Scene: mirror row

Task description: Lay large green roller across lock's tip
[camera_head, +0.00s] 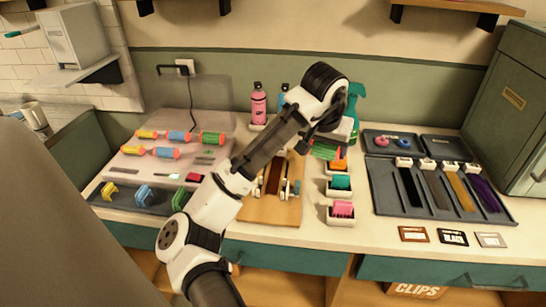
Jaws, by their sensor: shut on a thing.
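My gripper (337,140) is over the counter right of the wooden board, partly hidden by my own arm. It is shut on a green roller (325,151) with reddish marks, which shows just below the hand. Another green roller (212,138) lies on the pale tray at the left. A dark brown lock (272,178) lies along the wooden board (270,212), partly hidden by my arm. The held roller is to the right of this lock, apart from it in the picture. I cannot tell its height or which end is the lock's tip.
Yellow and blue rollers (165,153) lie on the pale tray. Clip boxes, orange (340,165), teal (341,183) and pink (343,212), stand right of the board. Bottles (258,104) stand behind. Several coloured locks (460,193) lie on the dark right tray.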

